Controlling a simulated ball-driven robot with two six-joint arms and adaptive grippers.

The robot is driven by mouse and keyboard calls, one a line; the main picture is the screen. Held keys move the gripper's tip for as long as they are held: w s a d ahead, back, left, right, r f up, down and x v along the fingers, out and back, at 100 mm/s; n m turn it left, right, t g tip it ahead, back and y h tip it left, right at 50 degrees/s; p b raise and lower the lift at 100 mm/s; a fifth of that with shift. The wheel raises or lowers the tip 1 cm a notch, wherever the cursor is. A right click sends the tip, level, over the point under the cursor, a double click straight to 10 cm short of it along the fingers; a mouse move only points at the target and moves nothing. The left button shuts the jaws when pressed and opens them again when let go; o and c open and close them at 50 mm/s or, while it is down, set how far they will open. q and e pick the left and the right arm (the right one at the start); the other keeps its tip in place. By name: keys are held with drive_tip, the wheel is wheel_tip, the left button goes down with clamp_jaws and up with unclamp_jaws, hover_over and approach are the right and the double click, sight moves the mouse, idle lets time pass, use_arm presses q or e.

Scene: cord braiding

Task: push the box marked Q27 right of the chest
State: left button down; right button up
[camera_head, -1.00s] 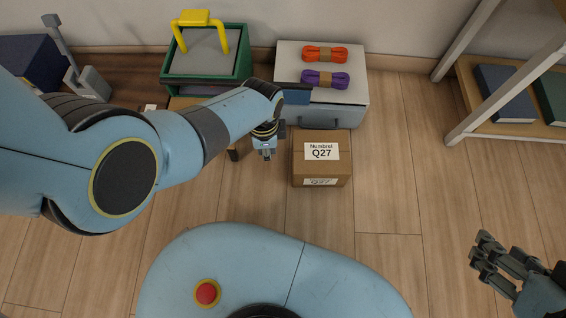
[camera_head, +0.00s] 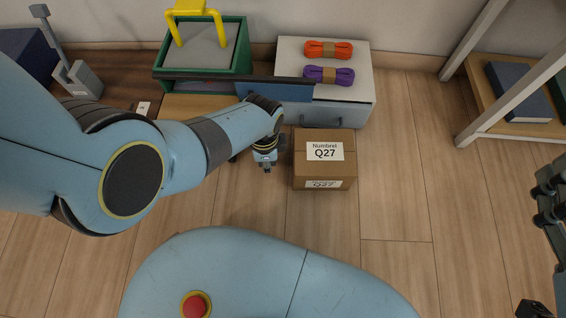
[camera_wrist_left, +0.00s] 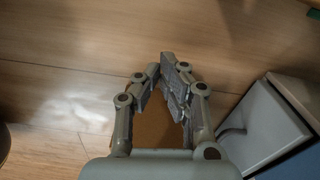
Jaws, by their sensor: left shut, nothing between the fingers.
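The brown box marked Q27 (camera_head: 324,171) stands on the wooden floor in front of the grey chest (camera_head: 362,87), near the chest's handle. My left gripper (camera_head: 266,168) is low, just left of the box, with its fingers shut and empty. A narrow gap seems to show between them in the head view. In the left wrist view, the shut fingers (camera_wrist_left: 168,62) are in front of a brown surface (camera_wrist_left: 152,128) that looks like the box, and the chest (camera_wrist_left: 262,128) is at right. My right gripper (camera_head: 547,200) is partly cut off at the right edge; its opening is unclear.
Orange cord (camera_head: 328,50) and purple cord (camera_head: 329,75) lie on the chest. A green crate (camera_head: 243,62) with a yellow handle stands left of it. A shelf (camera_head: 478,106) with books stands at right. The floor between box and shelf is clear.

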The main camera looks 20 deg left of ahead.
use_arm(q)
drive_tip(key=shift+d+f+b, duration=0.15)
drive_tip(key=shift+f+b, duration=0.4)
drive_tip(key=shift+f, duration=0.2)
drive_tip(key=d, duration=0.1)
drive_tip(key=w+d+b, duration=0.1)
drive_tip(key=d, duration=0.1)
drive_tip(key=shift+w, duration=0.15)
drive_tip(key=shift+w+d+r+b, duration=0.1)
drive_tip(key=shift+w+d+b, duration=0.1)
drive_tip(key=shift+b, duration=0.1)
use_arm(e)
wheel_tip(320, 180, up, 18)
drive_tip(key=w+a+n+t+y, duration=0.2)
drive_tip(key=n+t+y, duration=0.1)
drive_tip(key=t, duration=0.5)
drive_tip(key=shift+y, duration=0.9)
drive_tip(key=shift+w, duration=0.1)
